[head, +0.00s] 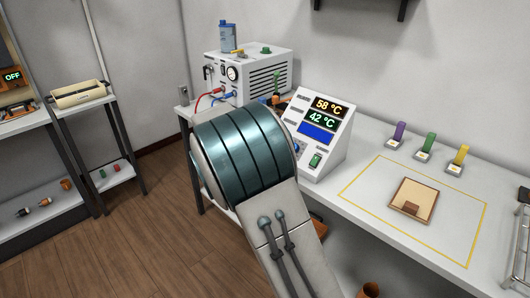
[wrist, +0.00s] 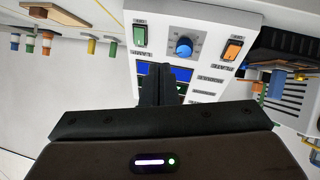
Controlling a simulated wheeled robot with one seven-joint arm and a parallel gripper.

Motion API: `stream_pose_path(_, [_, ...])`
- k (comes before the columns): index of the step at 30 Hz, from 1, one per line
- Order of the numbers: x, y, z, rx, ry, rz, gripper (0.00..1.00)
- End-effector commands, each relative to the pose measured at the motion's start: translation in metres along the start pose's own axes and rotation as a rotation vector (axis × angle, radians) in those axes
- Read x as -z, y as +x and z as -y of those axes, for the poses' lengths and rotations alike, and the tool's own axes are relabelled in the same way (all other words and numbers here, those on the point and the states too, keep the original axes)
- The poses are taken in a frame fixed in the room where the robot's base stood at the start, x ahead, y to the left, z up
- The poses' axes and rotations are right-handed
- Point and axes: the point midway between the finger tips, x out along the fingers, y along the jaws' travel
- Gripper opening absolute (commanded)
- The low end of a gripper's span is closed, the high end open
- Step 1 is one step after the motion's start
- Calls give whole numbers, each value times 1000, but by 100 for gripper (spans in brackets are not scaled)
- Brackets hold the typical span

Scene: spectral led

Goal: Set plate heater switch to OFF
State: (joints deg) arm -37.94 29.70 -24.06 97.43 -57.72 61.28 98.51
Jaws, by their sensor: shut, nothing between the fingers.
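The white control panel (head: 335,141) stands on the bench with 58 °C and 42 °C displays. In the wrist view it appears upside down, with a green rocker switch (wrist: 140,35), a blue knob (wrist: 184,47) and an orange rocker switch (wrist: 232,50). The green switch also shows in the head view (head: 315,160); my arm hides the orange one there. My gripper (wrist: 157,72) is shut and empty in front of the panel, apart from the switches in the picture.
A white pump-like unit (head: 262,72) with a gauge and hoses stands left of the panel. Purple, green and yellow pieces (head: 430,142) stand on the bench to the right. A brown plate (head: 414,198) lies inside a yellow outline, with clear bench around it.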

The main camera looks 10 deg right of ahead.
Motion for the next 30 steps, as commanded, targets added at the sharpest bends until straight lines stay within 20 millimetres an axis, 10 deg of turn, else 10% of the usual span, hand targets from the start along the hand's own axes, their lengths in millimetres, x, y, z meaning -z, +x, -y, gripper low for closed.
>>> stream_pose_path(9, [-13, -30, 98, 103, 191, -344, 0])
stream_pose_path(17, [-6, -23, 110, 126, 223, -387, 0])
stream_pose_path(30, [28, 59, 116, 125, 222, -384, 0])
